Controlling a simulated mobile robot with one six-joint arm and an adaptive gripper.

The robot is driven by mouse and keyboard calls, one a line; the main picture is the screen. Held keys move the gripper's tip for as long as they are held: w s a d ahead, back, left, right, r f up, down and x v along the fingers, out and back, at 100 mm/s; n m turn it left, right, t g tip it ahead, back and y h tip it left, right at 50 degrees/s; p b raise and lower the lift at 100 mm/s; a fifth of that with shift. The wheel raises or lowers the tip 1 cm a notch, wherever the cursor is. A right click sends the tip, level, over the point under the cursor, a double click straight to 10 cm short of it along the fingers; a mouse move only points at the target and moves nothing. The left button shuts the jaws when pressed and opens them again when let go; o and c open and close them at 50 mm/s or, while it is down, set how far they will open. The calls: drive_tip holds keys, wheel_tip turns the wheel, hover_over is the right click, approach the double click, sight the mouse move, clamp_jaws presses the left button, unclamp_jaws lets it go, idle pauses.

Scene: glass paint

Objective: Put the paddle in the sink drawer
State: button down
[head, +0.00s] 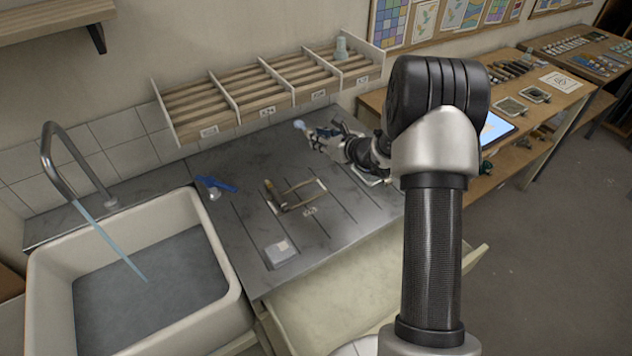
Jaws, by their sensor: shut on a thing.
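My gripper (322,138) is above the back right of the grey counter, near the slatted rack. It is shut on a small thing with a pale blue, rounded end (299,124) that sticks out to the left. It is too small to tell for sure whether this is the paddle. Below the counter's front edge is a cream drawer (345,300), which looks pulled out. My arm hides part of its right side. I cannot make out anything inside it.
A white sink (235,270) with running water from a curved tap (52,165) stands left. On the counter (225,225) lie a blue tool (217,184), a wood-handled item (297,197) and a small pale block (281,252). The slatted rack (205,105) runs along the wall.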

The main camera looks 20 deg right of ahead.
drive_tip(key=b, duration=0.2)
hover_over(319, 190)
wheel_tip(319, 190, down, 14)
drive_tip(key=shift+w+d+f, duration=0.1)
drive_tip(key=shift+d+f, duration=0.05)
drive_tip(key=shift+f, duration=0.05)
drive_tip(key=shift+f+b, duration=0.6)
drive_tip(key=shift+f, duration=1.35)
drive_tip(key=shift+f, duration=0.1)
drive_tip(key=shift+f+b, duration=0.15)
drive_tip(key=shift+b, duration=0.15)
drive_tip(key=c, duration=1.5)
unclamp_jaws()
drive_tip(key=shift+p, duration=0.45)
